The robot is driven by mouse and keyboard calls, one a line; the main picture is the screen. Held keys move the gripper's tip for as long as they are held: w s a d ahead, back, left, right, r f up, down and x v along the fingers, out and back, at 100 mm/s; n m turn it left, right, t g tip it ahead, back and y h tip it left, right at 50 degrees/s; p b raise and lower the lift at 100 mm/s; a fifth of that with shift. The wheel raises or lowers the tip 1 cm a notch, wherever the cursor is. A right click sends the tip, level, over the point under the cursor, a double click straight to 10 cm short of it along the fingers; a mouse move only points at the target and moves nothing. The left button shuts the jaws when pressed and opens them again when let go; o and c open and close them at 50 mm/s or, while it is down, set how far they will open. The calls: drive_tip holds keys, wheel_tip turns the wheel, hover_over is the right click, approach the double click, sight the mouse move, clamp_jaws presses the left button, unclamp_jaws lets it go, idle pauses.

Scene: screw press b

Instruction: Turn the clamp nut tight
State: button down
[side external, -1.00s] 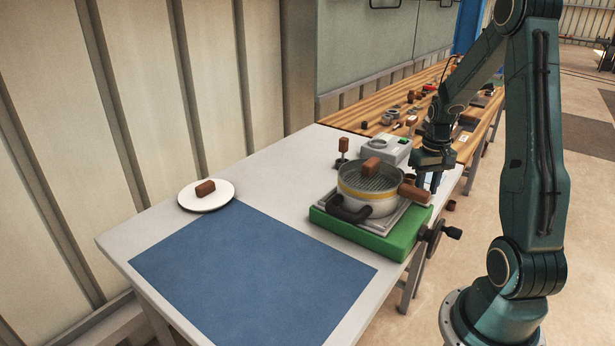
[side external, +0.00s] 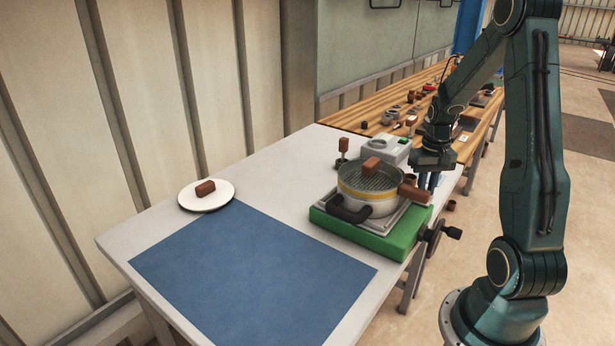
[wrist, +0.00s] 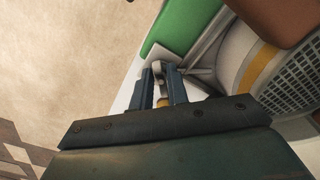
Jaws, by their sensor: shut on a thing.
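My gripper (side external: 429,181) points down at the right rear side of the pot on the green base (side external: 375,243). In the wrist view, its two blue fingers (wrist: 161,78) are close together at the edge of the green base. They are shut on a small piece, which I take to be the clamp nut (wrist: 163,102). Only a little brass colour and a pale end show between the fingers. In the side view the nut is hidden behind the pot's brown handle and the fingers. I cannot tell how tight it is.
The pot (side external: 366,190) with a mesh top and brown blocks stands beside my fingers. A black screw knob (side external: 453,232) juts from the base's right side. A white plate (side external: 206,203) holds a brown block. The blue mat (side external: 250,268) is clear.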

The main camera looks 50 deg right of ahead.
drive_tip(key=m, duration=0.5)
drive_tip(key=shift+w+m, duration=0.15)
drive_tip(key=shift+m, duration=0.25)
drive_tip(key=m, duration=0.5)
drive_tip(key=shift+w, duration=0.15)
drive_tip(key=m, duration=0.4)
drive_tip(key=shift+w+d+m, duration=0.1)
drive_tip(key=shift+w+m, duration=0.05)
drive_tip(key=shift+m, duration=1.85)
drive_tip(key=c, duration=1.5)
unclamp_jaws()
drive_tip(key=shift+r, duration=0.1)
wheel_tip(320, 180, up, 14)
drive_tip(key=shift+f, duration=0.15)
